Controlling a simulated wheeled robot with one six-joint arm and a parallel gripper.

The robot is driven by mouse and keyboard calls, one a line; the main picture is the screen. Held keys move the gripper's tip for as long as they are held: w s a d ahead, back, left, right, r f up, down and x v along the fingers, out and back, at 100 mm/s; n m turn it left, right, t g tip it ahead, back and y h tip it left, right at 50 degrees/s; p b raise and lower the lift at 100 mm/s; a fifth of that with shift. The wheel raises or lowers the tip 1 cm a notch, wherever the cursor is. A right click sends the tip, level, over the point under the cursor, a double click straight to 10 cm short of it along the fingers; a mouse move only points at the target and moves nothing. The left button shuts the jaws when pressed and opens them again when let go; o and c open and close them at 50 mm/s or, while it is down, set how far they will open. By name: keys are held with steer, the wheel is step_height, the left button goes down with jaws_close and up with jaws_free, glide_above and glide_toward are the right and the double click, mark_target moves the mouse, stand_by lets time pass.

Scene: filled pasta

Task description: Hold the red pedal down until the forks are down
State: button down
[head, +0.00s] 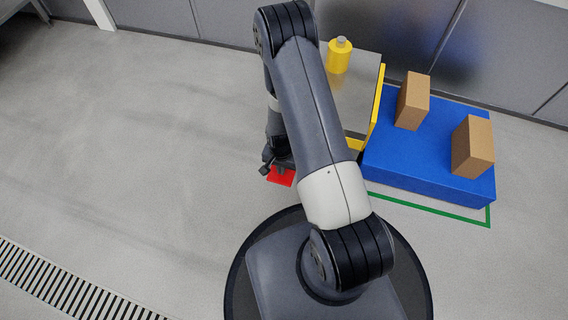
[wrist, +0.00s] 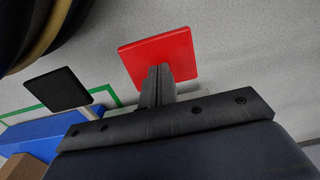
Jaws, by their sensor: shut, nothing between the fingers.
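The red pedal (head: 281,177) is a flat red plate low by the floor, left of my arm in the head view and partly covered by it. In the wrist view the red pedal (wrist: 160,52) lies just beyond my fingertips. My gripper (wrist: 159,70) is shut and empty, its tips over the near part of the pedal. I cannot tell whether they press on it. A black pedal (wrist: 58,90) is to its left in the wrist view. I cannot make out the forks; a blue platform (head: 415,185) sits low near the floor at the right.
Two brown boxes (head: 413,100) (head: 473,147) stand on the blue platform. A yellow bottle (head: 339,56) stands on a grey-topped unit (head: 365,68) with yellow edges. A green line (head: 440,212) marks the floor. A drain grate (head: 60,290) lies lower left; the left floor is clear.

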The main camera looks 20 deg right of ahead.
steer(key=shift+f, duration=0.1)
step_height(320, 180, down, 6)
steer(key=b, duration=0.5)
steer(key=shift+f, duration=0.2)
stand_by(1.1)
steer(key=shift+r+p, duration=2)
steer(key=shift+r, duration=1.25)
step_height(320, 180, up, 5)
steer(key=p, duration=0.3)
steer(key=shift+r, duration=0.1)
